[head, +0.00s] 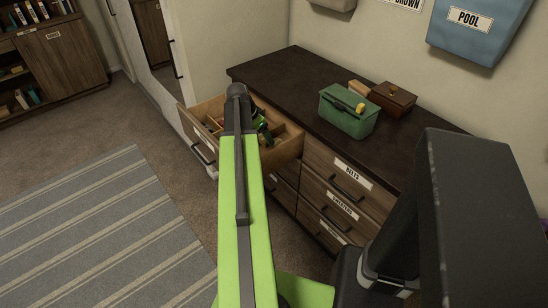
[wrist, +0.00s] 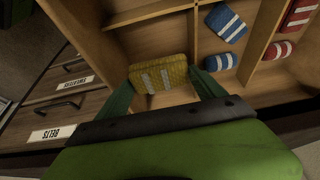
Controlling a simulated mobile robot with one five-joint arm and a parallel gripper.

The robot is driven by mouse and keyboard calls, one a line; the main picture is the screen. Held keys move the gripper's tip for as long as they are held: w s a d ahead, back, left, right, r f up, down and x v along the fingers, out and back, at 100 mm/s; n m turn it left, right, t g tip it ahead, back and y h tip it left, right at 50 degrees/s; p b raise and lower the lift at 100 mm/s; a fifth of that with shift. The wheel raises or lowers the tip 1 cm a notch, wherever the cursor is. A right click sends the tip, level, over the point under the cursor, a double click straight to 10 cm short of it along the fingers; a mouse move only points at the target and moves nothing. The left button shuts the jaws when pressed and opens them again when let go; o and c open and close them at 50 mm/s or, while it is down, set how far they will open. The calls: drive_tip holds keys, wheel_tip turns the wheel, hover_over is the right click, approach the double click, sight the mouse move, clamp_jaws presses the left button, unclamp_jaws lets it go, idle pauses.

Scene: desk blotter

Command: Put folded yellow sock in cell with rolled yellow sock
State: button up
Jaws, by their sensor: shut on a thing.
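My gripper (wrist: 163,90) is shut on the folded yellow sock (wrist: 160,75), a yellow knit block with pale stripes, which sits between the two dark green fingers. The sock is over or inside a wooden compartment of the open drawer (wrist: 150,13); I cannot tell whether it touches the floor. I cannot make out a rolled yellow sock; the gripper hides part of the drawer. In the head view my gripper (head: 264,132) is at the open drawer (head: 288,146), mostly behind my arm.
In the wrist view, a folded blue sock (wrist: 226,23) and a rolled blue sock (wrist: 220,62) share a cell, with a folded red sock (wrist: 299,13) and rolled red sock (wrist: 279,50) to the right. A green box (head: 348,111) and wooden box (head: 393,98) stand on the dresser top (head: 290,70).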

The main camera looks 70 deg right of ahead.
wheel_tip(320, 180, down, 10)
drive_tip(key=b, duration=1)
drive_tip(key=shift+f, duration=0.15)
drive_tip(key=shift+r, duration=0.25)
drive_tip(key=o, duration=0.9)
drive_tip(key=shift+f, duration=0.2)
drive_tip(key=shift+c, duration=0.2)
drive_tip(key=shift+o, duration=0.9)
drive_tip(key=shift+r, duration=0.1)
drive_tip(key=shift+r+p, duration=0.45)
drive_tip(key=shift+p, duration=0.05)
drive_tip(key=p+v, duration=1)
drive_tip(key=v, duration=0.1)
drive_tip(key=shift+a, duration=0.15)
